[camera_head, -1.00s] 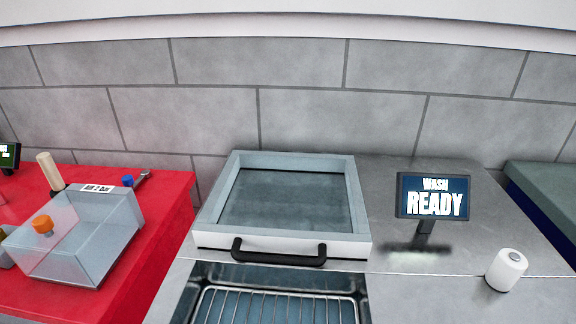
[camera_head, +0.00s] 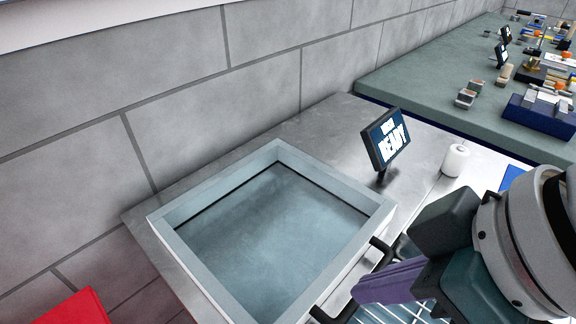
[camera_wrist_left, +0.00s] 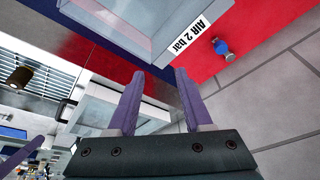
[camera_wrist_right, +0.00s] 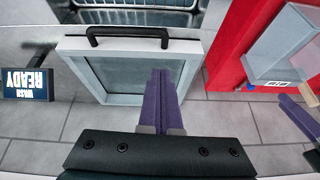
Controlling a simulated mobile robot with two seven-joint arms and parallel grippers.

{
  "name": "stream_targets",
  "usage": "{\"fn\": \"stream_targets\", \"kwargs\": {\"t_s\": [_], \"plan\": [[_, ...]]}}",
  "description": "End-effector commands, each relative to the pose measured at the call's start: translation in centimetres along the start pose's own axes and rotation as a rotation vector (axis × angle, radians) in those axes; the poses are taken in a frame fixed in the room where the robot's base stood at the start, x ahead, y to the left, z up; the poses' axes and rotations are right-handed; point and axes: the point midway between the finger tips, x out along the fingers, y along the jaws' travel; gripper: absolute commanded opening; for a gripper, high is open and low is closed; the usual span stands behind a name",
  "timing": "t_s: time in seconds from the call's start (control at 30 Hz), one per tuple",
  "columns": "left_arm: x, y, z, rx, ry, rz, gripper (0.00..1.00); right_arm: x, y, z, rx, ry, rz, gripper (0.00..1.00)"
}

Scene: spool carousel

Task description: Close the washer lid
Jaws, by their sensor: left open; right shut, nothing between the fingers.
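The washer lid (camera_head: 335,182) is a pale grey frame around a dark glass pane. It lies behind the washer opening, where a wire rack (camera_head: 392,314) shows, so the opening is uncovered. Its black bar handle (camera_head: 378,247) is partly hidden by my right gripper (camera_head: 362,289). The handle shows whole in the right wrist view (camera_wrist_right: 127,34). My right gripper is shut and empty, its purple fingers in front of the lid in both views; contact cannot be told. My left gripper (camera_wrist_left: 158,75) is open and empty, outside the head view; the wire rack also shows in its wrist view (camera_wrist_left: 42,72).
A display reading READY (camera_head: 386,138) and a white cylinder (camera_head: 455,160) stand right of the lid. A cluttered green-grey bench (camera_head: 430,105) lies farther right. A clear box (camera_wrist_left: 150,20) labelled AIR 2 bar is close to my left gripper. A wall runs behind.

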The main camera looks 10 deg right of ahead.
Motion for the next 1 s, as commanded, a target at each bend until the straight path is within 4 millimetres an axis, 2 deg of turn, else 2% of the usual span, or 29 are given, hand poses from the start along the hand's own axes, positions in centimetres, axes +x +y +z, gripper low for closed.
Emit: {"fn": "stream_targets", "kwargs": {"t_s": [0.13, 0.37, 0.53, 0.67, 1.0], "plan": [[0.2, 0.2, 0.1, -0.004, -0.001, 0.006, 0.5, 0.5, 1.6, -0.7, -0.069, -0.03, -0.01, 0.0], [0.4, 0.3, 0.1, -0.007, -0.001, 0.009, 0.5, 0.3, 5.2, -0.3, -0.079, -0.105, 0.003, 0.0], [0.5, 0.4, 0.2, -0.008, -0.001, 0.01, 0.5, 0.8, 6.0, 0.0, -0.066, -0.124, 0.004, 0.0], [0.8, 0.4, 0.3, -0.007, -0.002, 0.01, 0.5, 2.5, 5.9, 0.3, -0.065, -0.125, 0.003, 0.0], [2.0, 0.3, 0.7, -0.005, -0.002, 0.007, 0.5, 8.5, 5.9, 1.0, -0.068, -0.123, 0.004, 0.0]]}}
